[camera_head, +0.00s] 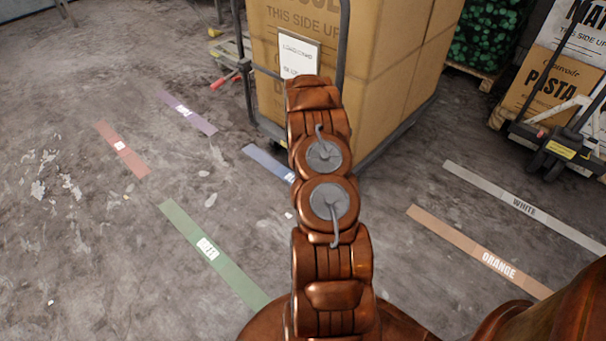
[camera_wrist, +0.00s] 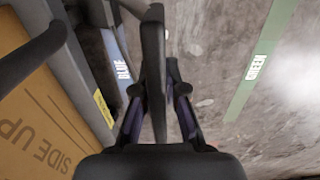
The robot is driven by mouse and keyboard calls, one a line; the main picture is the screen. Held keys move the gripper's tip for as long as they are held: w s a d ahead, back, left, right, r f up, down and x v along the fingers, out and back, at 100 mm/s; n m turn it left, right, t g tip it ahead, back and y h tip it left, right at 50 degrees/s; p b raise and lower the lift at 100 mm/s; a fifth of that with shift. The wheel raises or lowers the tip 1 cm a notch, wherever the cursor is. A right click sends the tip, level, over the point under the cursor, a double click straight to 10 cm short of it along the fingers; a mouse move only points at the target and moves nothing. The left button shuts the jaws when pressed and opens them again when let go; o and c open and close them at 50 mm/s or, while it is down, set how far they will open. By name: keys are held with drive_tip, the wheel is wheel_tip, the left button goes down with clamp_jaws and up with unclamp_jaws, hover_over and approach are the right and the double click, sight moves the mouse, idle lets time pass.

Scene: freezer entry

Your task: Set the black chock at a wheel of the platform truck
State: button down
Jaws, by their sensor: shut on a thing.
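The platform truck (camera_head: 407,126) carries a stack of large cardboard boxes (camera_head: 397,62) at the top middle of the head view. Its grey deck edge (camera_wrist: 84,62) shows at the left of the wrist view. My gripper (camera_wrist: 157,90) is shut on the black chock (camera_wrist: 153,45), a dark upright slab seen nearly edge-on between the fingers. The gripper and chock are beside the truck, near the blue floor strip (camera_wrist: 120,60). My arm hides the gripper and chock in the head view.
Floor strips surround the truck: green (camera_head: 208,250), red (camera_head: 122,148), purple (camera_head: 188,112), orange (camera_head: 475,250) and white (camera_head: 520,205). Another trolley (camera_head: 555,145) with boxes stands at the right. A pallet jack (camera_head: 228,80) is behind left. The left floor is mostly clear.

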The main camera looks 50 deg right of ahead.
drive_tip(key=c, duration=1.2)
unclamp_jaws()
drive_tip(key=shift+o, duration=0.2)
drive_tip(key=shift+f, duration=0.1)
wheel_tip(320, 180, up, 12)
drive_tip(key=shift+a+r, duration=0.1)
drive_tip(key=shift+a, duration=0.05)
